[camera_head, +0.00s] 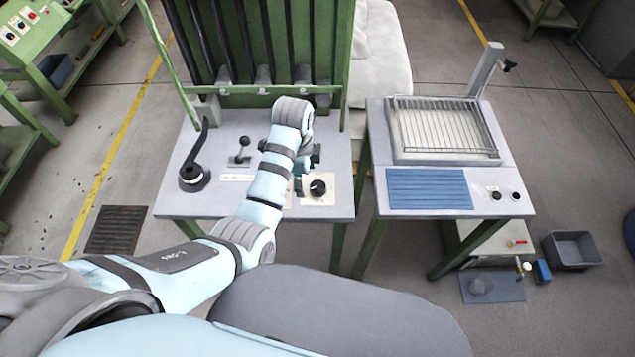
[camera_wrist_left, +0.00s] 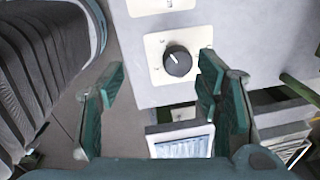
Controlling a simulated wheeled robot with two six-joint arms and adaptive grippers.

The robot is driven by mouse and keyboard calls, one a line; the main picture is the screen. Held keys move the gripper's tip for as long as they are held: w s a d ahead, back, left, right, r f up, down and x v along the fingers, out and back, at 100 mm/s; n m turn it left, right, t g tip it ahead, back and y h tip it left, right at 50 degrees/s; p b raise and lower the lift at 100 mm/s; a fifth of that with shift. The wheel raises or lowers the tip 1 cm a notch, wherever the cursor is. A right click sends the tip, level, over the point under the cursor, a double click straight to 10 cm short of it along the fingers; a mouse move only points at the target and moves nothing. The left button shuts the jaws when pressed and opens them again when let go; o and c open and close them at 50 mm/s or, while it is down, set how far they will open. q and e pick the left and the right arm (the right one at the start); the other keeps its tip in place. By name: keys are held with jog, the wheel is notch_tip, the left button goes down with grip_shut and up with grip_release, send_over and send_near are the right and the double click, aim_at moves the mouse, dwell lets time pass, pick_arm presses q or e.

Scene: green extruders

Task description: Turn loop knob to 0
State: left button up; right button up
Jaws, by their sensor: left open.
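The loop knob, a round black knob (camera_head: 318,187) on a pale square plate, sits near the front right of the grey panel top (camera_head: 225,205). In the left wrist view the knob (camera_wrist_left: 177,61) shows a short white mark toward its upper left; the plate's markings are too small to read. My left gripper (camera_wrist_left: 162,72) is open and empty, its green fingers on either side of the knob in that picture, with no contact visible. In the head view its fingers are mostly hidden behind my arm, just left of the knob. My right gripper is not in view.
A black-knobbed lever (camera_head: 243,148) and a larger black handle (camera_head: 195,175) stand on the panel left of my arm. Green machine framing (camera_head: 262,90) rises behind. A separate table with a wire rack (camera_head: 440,128) stands to the right, across a gap.

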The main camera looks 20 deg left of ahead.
aim_at(317, 186)
pick_arm(q)
jog(key=w+d+r+m, duration=0.2)
jog(key=w+r+m, duration=0.1)
jog(key=r+m, duration=0.15)
jog(key=shift+n, duration=0.35)
jog(key=f+b, duration=0.1)
jog(key=f, duration=0.3)
jog(key=f+b, duration=0.2)
jog(key=f, duration=0.3)
jog(key=w+f+b, duration=0.1)
jog(key=f, duration=0.3)
jog(key=shift+d+f+b, duration=0.15)
jog(key=shift+d+b, duration=0.1)
jog(key=shift+b, duration=0.15)
jog(key=shift+c, duration=0.3)
jog(key=c, duration=1.1)
